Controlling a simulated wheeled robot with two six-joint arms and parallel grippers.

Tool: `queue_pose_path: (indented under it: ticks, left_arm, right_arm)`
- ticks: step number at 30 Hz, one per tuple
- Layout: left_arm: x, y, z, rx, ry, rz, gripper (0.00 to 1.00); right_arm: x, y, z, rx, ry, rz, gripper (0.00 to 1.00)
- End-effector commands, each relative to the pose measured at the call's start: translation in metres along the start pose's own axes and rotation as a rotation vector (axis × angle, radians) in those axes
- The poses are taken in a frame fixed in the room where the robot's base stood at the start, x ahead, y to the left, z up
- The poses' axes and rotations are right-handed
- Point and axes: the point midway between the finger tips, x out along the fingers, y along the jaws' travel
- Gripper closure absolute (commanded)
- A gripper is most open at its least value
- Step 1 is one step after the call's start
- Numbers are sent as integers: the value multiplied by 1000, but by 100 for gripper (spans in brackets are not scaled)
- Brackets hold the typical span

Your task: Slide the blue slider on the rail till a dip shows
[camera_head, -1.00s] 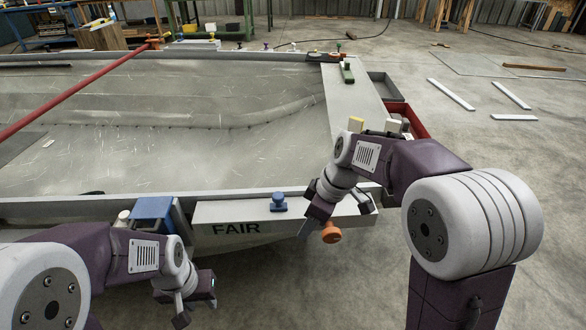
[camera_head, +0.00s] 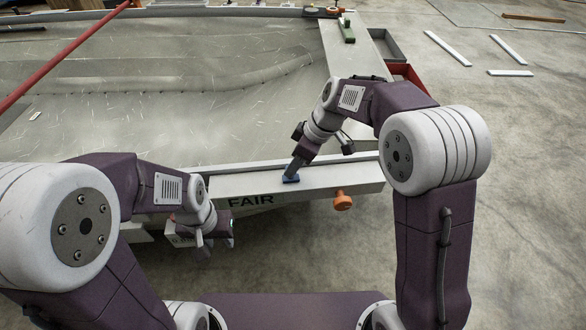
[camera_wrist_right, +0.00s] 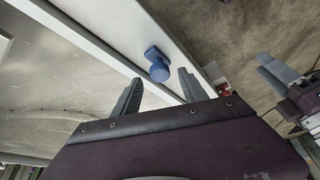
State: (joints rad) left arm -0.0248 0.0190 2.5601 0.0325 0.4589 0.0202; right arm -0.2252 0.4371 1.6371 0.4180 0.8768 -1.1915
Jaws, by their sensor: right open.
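The blue slider (camera_head: 291,179) sits on the pale rail (camera_head: 335,178) above the word FAIR, mostly covered by my right gripper in the head view. In the right wrist view the slider shows as a round blue knob (camera_wrist_right: 158,70) on a flat base. My right gripper (camera_head: 293,168) is open; in its wrist view the fingers (camera_wrist_right: 158,90) stand apart, with the knob just beyond their tips and not gripped. My left gripper (camera_head: 205,242) hangs in front of the rail's left part, holding nothing I can see; its jaw gap is unclear. No dip is visible.
An orange knob (camera_head: 343,201) sticks out of the rail's front, right of the slider. A red pole (camera_head: 65,55) crosses the left.

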Motion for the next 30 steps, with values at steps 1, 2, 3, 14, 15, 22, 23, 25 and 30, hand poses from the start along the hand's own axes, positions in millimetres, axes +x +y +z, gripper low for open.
queue_pose_path:
  ticks: [1, 2, 3, 14, 15, 22, 23, 25, 30]
  left_arm:
    - [7, 0, 1, 0, 0, 0, 64]
    - [8, 0, 1, 0, 0, 0, 64]
    - [9, 0, 1, 0, 0, 0, 64]
    - [9, 0, 1, 0, 0, 0, 64]
    - [9, 0, 1, 0, 0, 0, 64]
    - [9, 0, 1, 0, 0, 0, 64]
    - [9, 0, 1, 0, 0, 0, 64]
    - [9, 0, 1, 0, 0, 0, 64]
    - [9, 0, 1, 0, 0, 0, 64]
  right_arm:
    - [11, 0, 1, -1, -1, -2, 49]
    - [14, 0, 1, -1, 0, -1, 49]
    - [18, 0, 1, 0, 0, -1, 49]
    - [22, 0, 0, 0, 0, 1, 55]
    - [22, 0, 0, 0, 0, 1, 66]
    - [22, 0, 0, 0, 0, 1, 100]
    - [22, 0, 0, 0, 0, 1, 100]
    - [22, 0, 0, 0, 0, 1, 100]
    - [22, 0, 0, -1, 0, 1, 100]
